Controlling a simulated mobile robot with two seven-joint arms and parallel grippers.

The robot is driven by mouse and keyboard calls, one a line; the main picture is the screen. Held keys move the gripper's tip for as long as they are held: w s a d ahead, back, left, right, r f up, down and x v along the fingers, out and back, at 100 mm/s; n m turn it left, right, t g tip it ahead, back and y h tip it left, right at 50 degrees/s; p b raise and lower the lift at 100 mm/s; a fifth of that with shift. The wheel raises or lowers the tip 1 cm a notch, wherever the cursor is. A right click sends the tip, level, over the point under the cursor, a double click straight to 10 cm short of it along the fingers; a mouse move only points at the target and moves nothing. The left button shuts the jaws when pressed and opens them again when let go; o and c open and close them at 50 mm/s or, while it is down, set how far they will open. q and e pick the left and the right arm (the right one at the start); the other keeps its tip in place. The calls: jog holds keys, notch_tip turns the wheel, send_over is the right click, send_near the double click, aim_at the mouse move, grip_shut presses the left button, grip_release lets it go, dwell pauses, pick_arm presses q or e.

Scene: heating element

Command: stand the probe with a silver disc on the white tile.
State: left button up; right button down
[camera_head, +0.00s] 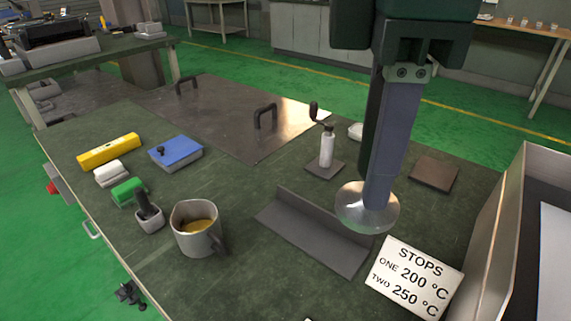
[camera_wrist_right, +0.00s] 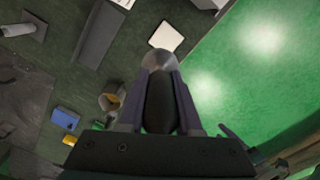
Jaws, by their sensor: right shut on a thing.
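My right gripper (camera_head: 378,203) comes down from the top of the head view and is shut on the probe with a silver disc (camera_head: 353,212). The disc hangs lowest, above the bench. In the right wrist view the probe's dark handle (camera_wrist_right: 160,105) lies between the fingers, with the silver disc (camera_wrist_right: 162,62) at their far end. A plain white square, apparently the white tile (camera_wrist_right: 166,36), lies on the bench just beyond the disc in that view. Only a sliver of it (camera_head: 308,319) shows at the head view's bottom edge. My left gripper is not in view.
A dark angle bracket (camera_head: 310,240) and a white STOPS card (camera_head: 415,278) lie near the probe. A mug (camera_head: 197,229) stands to the left. A white-handled tool (camera_head: 326,150) stands behind. A grey bin (camera_head: 500,240) is at the right. The bench around the tile looks clear.

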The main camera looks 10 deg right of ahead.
jog(key=a+f+n+b, duration=0.1)
jog(key=f+b, duration=0.3)
jog(key=f, duration=0.6)
jog(key=s+f+n+b, duration=0.1)
jog(key=f+n+b, duration=0.3)
jog(key=f, duration=0.7)
jog(key=a+f+n+b, duration=0.1)
jog(key=f+b, duration=0.4)
jog(key=f, duration=0.6)
jog(key=shift+s+a+f+n+b, duration=0.1)
jog(key=shift+s+a+n+b, duration=0.25)
jog(key=shift+n, duration=0.55)
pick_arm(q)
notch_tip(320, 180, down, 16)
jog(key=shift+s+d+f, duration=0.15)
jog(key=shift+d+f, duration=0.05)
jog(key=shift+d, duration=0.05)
pick_arm(e)
jog(key=shift+f, duration=0.15)
jog(key=shift+f, duration=0.15)
jog(key=c, duration=0.6)
grip_release()
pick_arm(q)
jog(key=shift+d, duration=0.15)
